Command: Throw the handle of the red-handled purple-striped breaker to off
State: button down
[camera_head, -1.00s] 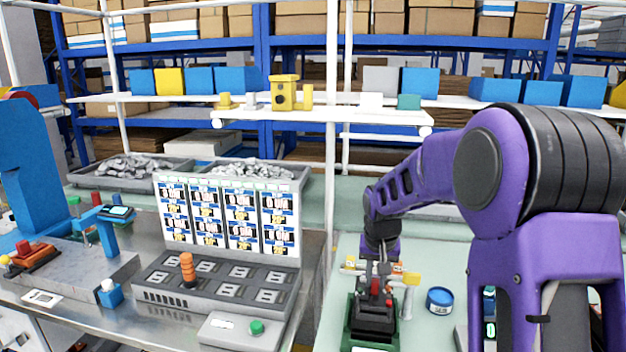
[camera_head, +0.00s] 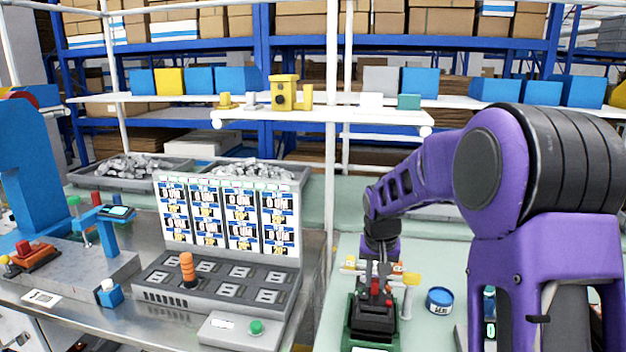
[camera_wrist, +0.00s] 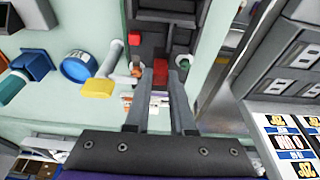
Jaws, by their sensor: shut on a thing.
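A black breaker unit (camera_head: 372,322) with red parts on top stands on a dark green base on the pale green bench, below my arm. My gripper (camera_head: 380,272) reaches down onto its top from behind. Another red part (camera_wrist: 134,38) shows to the left of the fingers. I cannot make out a purple stripe, and the handle's exact position is unclear.
A yellow-topped post (camera_head: 411,281) stands just right of the breaker, close to my gripper. A blue round tin (camera_head: 440,300) is further right. To the left is a grey panel (camera_head: 225,275) with several slots and labelled cards. Bench between tin and post is clear.

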jog(key=shift+s, duration=0.1)
jog(key=shift+s+a, duration=0.1)
jog(key=shift+s, duration=0.25)
jog(key=shift+s+f+b, duration=0.15)
jog(key=shift+b, duration=0.15)
jog(key=shift+s+a, duration=0.1)
jog(key=shift+s, duration=0.25)
jog(key=shift+f, duration=0.1)
